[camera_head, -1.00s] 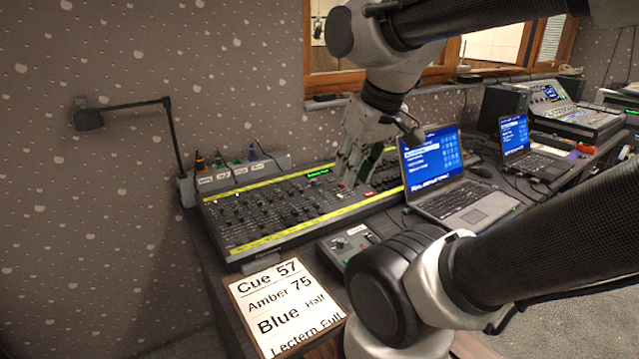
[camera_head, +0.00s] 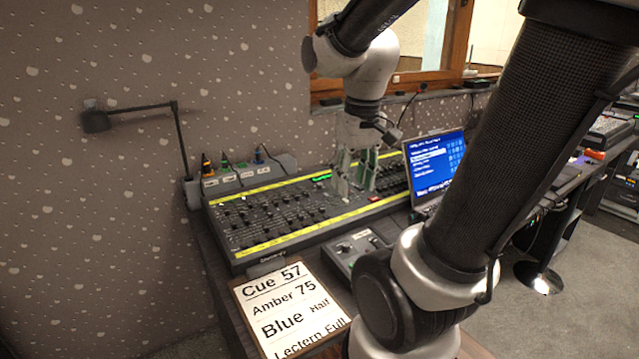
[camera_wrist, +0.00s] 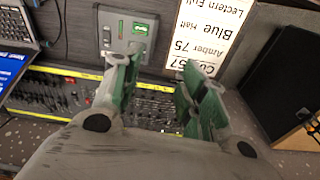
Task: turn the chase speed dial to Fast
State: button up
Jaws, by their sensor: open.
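A small grey control box (camera_head: 354,248) with a dial (camera_head: 343,246) on its top stands in front of the fader console (camera_head: 275,243). I cannot read the dial's marks or setting. The box also shows in the wrist view (camera_wrist: 106,42), at the top, with a green label and small controls; one finger partly overlaps it. My gripper (camera_head: 355,190) is above the console, behind the box in the head view, pointing down. Its green-padded fingers are spread apart and empty in the wrist view (camera_wrist: 160,85). It touches neither the box nor the dial.
A laptop (camera_head: 436,160) stands right of the console, partly behind my arm. A cue sheet (camera_head: 285,310) lies left of the box. A lamp (camera_head: 135,106) and a labelled strip (camera_head: 240,173) are at the back left. A black case (camera_wrist: 285,75) shows at right in the wrist view.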

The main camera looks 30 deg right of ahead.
aim_at(319, 184)
jog(key=w+d+f+n, duration=0.2)
jog(key=w+d+f, duration=0.3)
jog(key=w, duration=0.5)
jog(key=w+d+f+n+g, duration=0.1)
jog(key=w+d+f+n, duration=0.2)
jog(key=w+f, duration=0.4)
jog(key=w+d+f+n, duration=0.2)
jog(key=w+d+f, duration=0.4)
jog(key=w, duration=0.8)
jog(key=shift+w+d+f+n+g, duration=0.1)
jog(key=shift+w+d+n+g, duration=0.2)
jog(key=shift+d+n, duration=0.1)
jog(key=w, duration=0.1)
jog(key=w+n, duration=0.1)
jog(key=w+d, duration=0.1)
jog(key=shift+f+n, duration=0.4)
jog(key=w+d+r+n+t, duration=0.1)
jog(key=w+r+n+t, duration=0.15)
jog(key=w+n, duration=0.2)
jog(key=f, duration=0.2)
jog(key=w+f+n, duration=0.1)
jog(key=f, duration=0.1)
jog(key=f+n, duration=0.1)
jog(key=f, duration=0.1)
jog(key=shift+w+d+f+g, duration=0.25)
jog(key=shift+w+d+f, duration=0.1)
jog(key=shift+d, duration=0.05)
grip_shut()
